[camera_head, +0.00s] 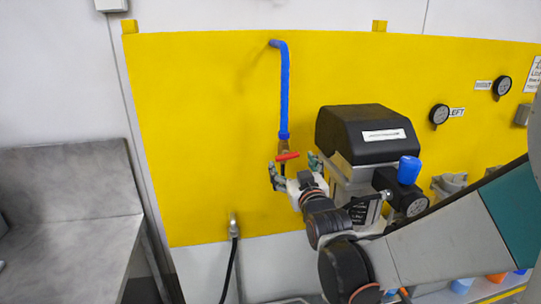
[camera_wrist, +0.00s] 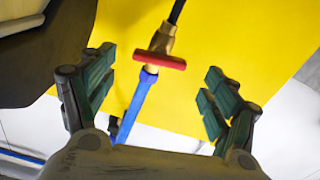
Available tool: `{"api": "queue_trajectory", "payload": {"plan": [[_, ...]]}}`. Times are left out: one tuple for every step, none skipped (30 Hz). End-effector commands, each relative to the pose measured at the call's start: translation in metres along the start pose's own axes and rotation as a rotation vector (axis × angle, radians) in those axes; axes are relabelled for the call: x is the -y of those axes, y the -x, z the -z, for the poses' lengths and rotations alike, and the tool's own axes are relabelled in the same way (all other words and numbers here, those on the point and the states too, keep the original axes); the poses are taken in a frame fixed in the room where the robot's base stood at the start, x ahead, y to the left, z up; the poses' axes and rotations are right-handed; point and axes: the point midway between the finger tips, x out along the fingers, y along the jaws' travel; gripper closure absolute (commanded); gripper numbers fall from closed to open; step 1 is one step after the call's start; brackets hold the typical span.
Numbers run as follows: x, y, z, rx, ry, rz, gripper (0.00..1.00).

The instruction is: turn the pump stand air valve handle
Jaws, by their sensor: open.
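The air valve handle (camera_head: 288,156) is a short red bar on a brass valve below a blue pipe (camera_head: 284,90). It also shows in the wrist view as a red bar (camera_wrist: 160,60) lying nearly level, slightly tilted, across the brass fitting (camera_wrist: 163,40). My gripper (camera_head: 293,167) is open. In the wrist view its green-padded fingers (camera_wrist: 156,84) stand apart on either side of the handle. The handle lies between them near fingertip height, with gaps on both sides. I cannot tell its exact depth relative to the tips.
A yellow panel (camera_head: 200,130) stands behind the valve. A black-topped pump unit (camera_head: 365,130) with a blue knob (camera_head: 409,169) and gauge is close on the right of my gripper. A grey bench (camera_head: 65,200) stands at the left. The panel left of the pipe is mostly clear.

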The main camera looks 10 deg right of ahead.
Motion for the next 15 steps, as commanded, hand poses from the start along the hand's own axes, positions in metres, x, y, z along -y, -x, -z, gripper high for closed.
{"api": "queue_trajectory", "payload": {"plan": [[0.000,-0.011,-0.001,0.000,0.000,0.000,0.20],[0.000,-0.017,-0.001,0.000,0.000,0.000,0.20],[0.000,-0.024,-0.001,0.000,0.000,0.000,0.20],[0.000,-0.029,-0.001,0.000,0.000,0.000,0.20],[0.000,-0.033,-0.001,0.000,0.000,0.000,0.20],[0.000,-0.040,-0.001,0.000,0.000,0.000,0.20],[0.000,-0.043,-0.001,0.000,0.000,0.000,0.20],[0.000,-0.047,-0.001,0.000,0.000,0.000,0.20],[0.000,-0.051,-0.001,0.001,0.000,0.000,0.20],[0.000,-0.053,-0.001,0.001,0.000,0.000,0.20],[0.000,-0.055,-0.001,0.001,0.000,0.000,0.20],[0.000,-0.058,-0.001,0.001,0.000,0.000,0.20],[0.000,-0.059,-0.001,0.001,0.000,0.000,0.20],[0.000,-0.060,-0.001,0.001,0.000,0.000,0.20],[0.000,-0.061,0.000,0.001,0.000,0.000,0.20]]}}
